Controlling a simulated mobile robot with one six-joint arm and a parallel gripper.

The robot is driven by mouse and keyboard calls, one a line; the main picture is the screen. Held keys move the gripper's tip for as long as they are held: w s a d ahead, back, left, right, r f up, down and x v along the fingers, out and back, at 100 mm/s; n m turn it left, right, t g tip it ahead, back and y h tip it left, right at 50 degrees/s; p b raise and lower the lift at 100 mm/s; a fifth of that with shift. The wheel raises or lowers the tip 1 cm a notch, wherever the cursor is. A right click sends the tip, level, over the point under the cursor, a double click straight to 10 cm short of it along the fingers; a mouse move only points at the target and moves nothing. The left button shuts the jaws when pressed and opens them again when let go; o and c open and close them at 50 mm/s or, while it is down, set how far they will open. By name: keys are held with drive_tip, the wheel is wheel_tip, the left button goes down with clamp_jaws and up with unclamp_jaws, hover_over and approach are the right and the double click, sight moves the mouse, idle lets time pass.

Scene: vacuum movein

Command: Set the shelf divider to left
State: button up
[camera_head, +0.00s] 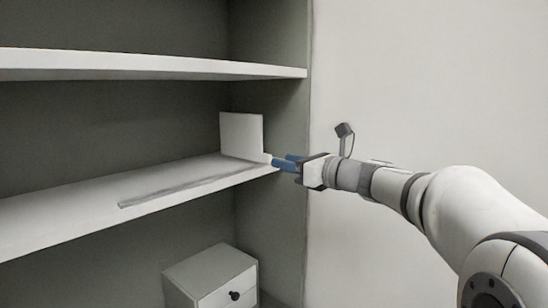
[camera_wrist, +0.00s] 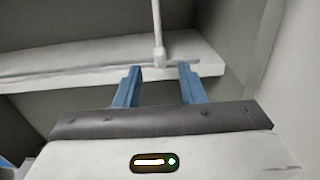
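The shelf divider (camera_head: 242,134) is a white upright panel near the right end of the middle shelf (camera_head: 60,212). A small white tab sticks out at its lower front. In the wrist view the divider (camera_wrist: 157,22) shows edge-on as a thin white post, with the tab (camera_wrist: 159,56) at its foot. My gripper (camera_head: 279,162) reaches in from the right at the shelf's front edge, close to the tab. In the wrist view my gripper (camera_wrist: 160,68) has its two blue fingers apart. The tab lies between or just beyond the fingertips, with a gap on both sides.
A grey groove or rail (camera_head: 170,190) runs along the middle shelf to the left of the divider, and that stretch is clear. An upper shelf (camera_head: 150,66) is above. A small white drawer cabinet (camera_head: 212,278) stands below. The cabinet's side wall (camera_head: 275,200) is close on the right.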

sight(268, 158)
drive_tip(key=p+x, duration=0.1)
drive_tip(key=x, duration=0.5)
drive_tip(key=shift+w+a, duration=0.15)
drive_tip(key=shift+a, duration=0.15)
clamp_jaws()
